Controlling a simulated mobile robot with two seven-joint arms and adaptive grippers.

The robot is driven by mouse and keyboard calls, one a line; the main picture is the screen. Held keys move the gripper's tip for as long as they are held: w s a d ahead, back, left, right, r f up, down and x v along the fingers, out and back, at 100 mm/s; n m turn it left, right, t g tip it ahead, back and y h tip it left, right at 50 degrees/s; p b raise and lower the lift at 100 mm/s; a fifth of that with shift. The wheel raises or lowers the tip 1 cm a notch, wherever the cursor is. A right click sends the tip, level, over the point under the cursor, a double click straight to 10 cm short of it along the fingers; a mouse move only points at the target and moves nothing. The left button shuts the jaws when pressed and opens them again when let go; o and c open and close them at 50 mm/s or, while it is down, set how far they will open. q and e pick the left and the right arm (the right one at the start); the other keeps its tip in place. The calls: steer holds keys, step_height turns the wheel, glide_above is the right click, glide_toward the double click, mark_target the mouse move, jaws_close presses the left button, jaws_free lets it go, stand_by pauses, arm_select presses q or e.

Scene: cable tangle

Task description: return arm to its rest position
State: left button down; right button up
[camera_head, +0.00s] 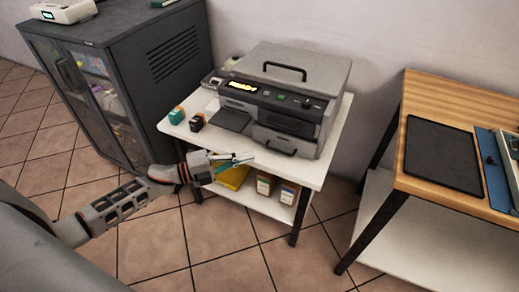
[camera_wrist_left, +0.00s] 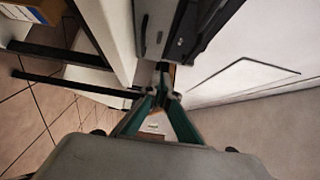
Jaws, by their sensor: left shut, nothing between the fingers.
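My left arm comes in from the left in the head view. Its gripper (camera_head: 238,159) is in front of the white printer table, near its front left edge, and below the printer. The fingers are together with nothing between them. In the left wrist view the green fingers (camera_wrist_left: 160,96) converge at their tips, with the grey printer and the white table edge beyond them. My right gripper does not show in either view.
A yellow tray (camera_head: 233,178) is on the lower shelf. A dark cabinet (camera_head: 165,95) stands left and a wooden table (camera_head: 440,88) right. Tiled floor is clear in front.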

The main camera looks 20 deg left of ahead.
arm_select(q)
steer(key=shift+s+a, duration=0.1)
steer(key=shift+s, duration=0.05)
steer(key=s+d+f+n+y+p, duration=0.2)
steer(key=s+n+y+p, duration=0.1)
steer(key=s+n, duration=0.4)
steer(key=s+d+f+n+g+y+p, duration=0.1)
steer(key=s+d+f+n+y+p, duration=0.1)
steer(key=s+n, duration=0.6)
steer(key=s+d+f+n+y+p, duration=0.2)
steer(key=s+n+y+p, duration=0.3)
steer(key=s+n, duration=0.3)
steer(key=s+f, duration=0.1)
steer(key=s, duration=0.3)
steer(key=shift+d+g+y, duration=0.3)
steer(key=shift+d+g, duration=0.1)
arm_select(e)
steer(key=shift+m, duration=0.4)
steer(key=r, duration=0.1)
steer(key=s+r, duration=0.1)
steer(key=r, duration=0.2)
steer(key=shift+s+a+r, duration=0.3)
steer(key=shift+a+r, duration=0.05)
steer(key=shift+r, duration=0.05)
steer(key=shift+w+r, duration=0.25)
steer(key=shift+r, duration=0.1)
